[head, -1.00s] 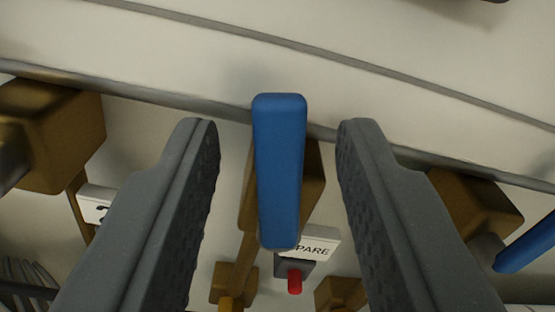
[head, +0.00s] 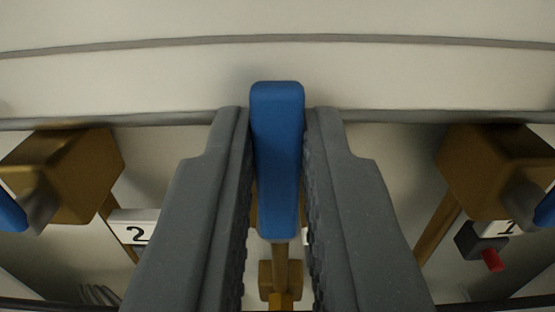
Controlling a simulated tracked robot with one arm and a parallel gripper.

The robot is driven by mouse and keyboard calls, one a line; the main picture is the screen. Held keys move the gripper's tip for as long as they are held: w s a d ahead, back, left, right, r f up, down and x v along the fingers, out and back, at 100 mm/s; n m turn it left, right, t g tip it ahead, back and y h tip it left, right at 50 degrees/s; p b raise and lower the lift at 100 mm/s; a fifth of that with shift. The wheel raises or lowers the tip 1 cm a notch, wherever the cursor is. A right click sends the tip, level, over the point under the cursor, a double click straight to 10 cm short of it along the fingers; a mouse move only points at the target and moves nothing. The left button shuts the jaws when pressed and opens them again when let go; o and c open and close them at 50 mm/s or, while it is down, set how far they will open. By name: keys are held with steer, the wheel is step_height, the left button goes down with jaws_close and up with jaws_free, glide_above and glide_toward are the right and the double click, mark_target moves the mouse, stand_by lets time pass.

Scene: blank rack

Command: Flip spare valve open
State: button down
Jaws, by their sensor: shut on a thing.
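The blue valve handle (head: 277,150) stands in the middle of the head view, its long side running up and down the picture. My gripper (head: 278,125) is shut on it, one dark grey finger against each side. The handle's top end pokes out past the fingertips. The brass valve body behind it is almost wholly hidden by the fingers and handle. A brass pipe and fitting (head: 279,280) show below the handle. The spare label is hidden now; only a thin white sliver shows beside the right finger.
Label 2 (head: 135,228) is at left, label 1 (head: 497,228) at right above a red piece (head: 492,260). A pale panel spans the top.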

steer(key=shift+r, duration=0.1)
steer(key=c, duration=1.4)
jaws_free()
steer(key=shift+c, duration=0.2)
steer(key=s+d+b, duration=0.1)
steer(key=s+b, duration=0.2)
steer(key=s, duration=1)
steer(key=shift+s, duration=0.4)
steer(key=shift+d, duration=0.1)
steer(key=s+r+g+b, duration=0.1)
steer(key=s+r+b, duration=0.1)
steer(key=s, duration=0.5)
steer(key=s+r+b, duration=0.2)
steer(key=s+b, duration=0.3)
steer(key=s, duration=0.1)
steer(key=s+r+g+h+b, duration=0.1)
steer(key=s+r+b, duration=0.1)
steer(key=s, duration=0.5)
steer(key=shift+s+a+r+m+g+b, duration=0.2)
steer(key=shift+s+r+m+g+b, duration=0.15)
steer(key=shift+b, duration=0.4)
